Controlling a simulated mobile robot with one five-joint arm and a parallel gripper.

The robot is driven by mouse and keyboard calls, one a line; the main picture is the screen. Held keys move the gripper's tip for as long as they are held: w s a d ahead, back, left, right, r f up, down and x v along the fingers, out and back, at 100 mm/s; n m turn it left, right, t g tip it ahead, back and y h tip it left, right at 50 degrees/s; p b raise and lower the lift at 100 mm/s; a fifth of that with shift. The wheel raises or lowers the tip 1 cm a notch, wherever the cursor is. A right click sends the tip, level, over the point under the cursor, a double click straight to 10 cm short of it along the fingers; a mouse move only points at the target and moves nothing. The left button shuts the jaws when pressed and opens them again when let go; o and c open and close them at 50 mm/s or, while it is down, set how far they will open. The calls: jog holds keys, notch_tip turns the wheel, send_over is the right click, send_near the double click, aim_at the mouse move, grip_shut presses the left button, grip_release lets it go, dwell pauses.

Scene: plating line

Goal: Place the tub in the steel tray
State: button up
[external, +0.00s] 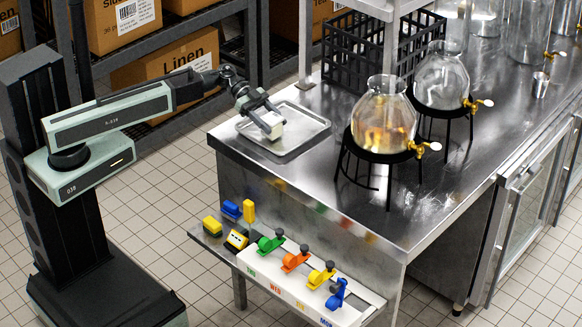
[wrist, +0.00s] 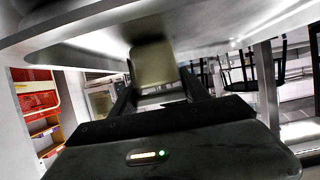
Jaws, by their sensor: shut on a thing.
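The tub (external: 268,125) is a small pale cream block-like container in the external view. My gripper (external: 262,114) is shut on it from above and behind. The tub is over the left part of the steel tray (external: 305,128), a shallow rimmed tray at the near left corner of the steel counter. I cannot tell whether the tub touches the tray's floor. In the wrist view the tub (wrist: 152,64) sits between my two dark fingers, with a blurred metal surface behind it.
Two glass dispensers on black stands (external: 382,115) (external: 441,76) stand right of the tray. A black crate (external: 372,55) is behind it. Coloured clips (external: 296,258) and small blocks (external: 231,211) sit on a low shelf in front. Boxes (external: 168,62) fill the rack behind.

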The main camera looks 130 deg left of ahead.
jog(key=shift+f, duration=0.1)
jog(key=o, duration=1.6)
jog(key=shift+c, duration=0.2)
jog(key=shift+r, duration=0.3)
jog(key=p+v, duration=0.4)
jog(key=v, duration=0.8)
jog(key=shift+p, duration=0.3)
jog(key=shift+f, duration=0.1)
